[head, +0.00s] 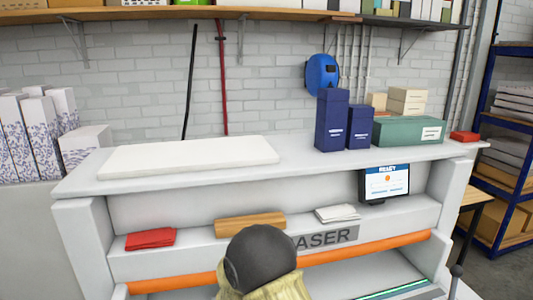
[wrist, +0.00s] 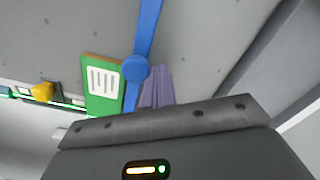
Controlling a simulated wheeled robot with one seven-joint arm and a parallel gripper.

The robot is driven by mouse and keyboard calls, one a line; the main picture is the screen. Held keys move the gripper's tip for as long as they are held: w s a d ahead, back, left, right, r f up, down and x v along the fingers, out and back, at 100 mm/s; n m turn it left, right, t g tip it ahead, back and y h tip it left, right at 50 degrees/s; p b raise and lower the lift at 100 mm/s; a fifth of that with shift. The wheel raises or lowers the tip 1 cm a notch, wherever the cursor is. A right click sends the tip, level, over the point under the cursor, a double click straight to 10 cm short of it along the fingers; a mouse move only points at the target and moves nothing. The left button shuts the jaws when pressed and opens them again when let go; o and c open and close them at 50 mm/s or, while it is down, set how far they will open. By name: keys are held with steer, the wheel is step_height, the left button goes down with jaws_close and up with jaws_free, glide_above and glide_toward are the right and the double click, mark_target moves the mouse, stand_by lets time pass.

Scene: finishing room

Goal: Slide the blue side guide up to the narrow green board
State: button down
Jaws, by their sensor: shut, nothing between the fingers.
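In the wrist view, the blue side guide (wrist: 149,25) is a long bar with a round blue knob (wrist: 135,68). The narrow green board (wrist: 103,82), with a white label, lies just left of the guide. The guide's lower part runs close along the board's right edge; I cannot tell whether they touch. My gripper (wrist: 158,72) shows as two purple-grey fingers, shut together and empty, just right of the guide and its knob. I cannot tell whether they touch it. The lower ends of the board and guide are hidden behind my gripper's body. The head view does not show the board, guide or fingers clearly.
In the wrist view, a yellow part (wrist: 42,91) sits by a green-lit strip at left; the grey surface right of the fingers is clear. In the head view, a white machine top (head: 310,160) carries blue boxes (head: 332,120), and a small screen (head: 387,182) stands below.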

stand_by(0.4)
steer(key=shift+s+a, duration=0.2)
steer(key=shift+a, duration=0.65)
step_height(320, 180, up, 7)
steer(key=p, duration=0.5)
stand_by(0.3)
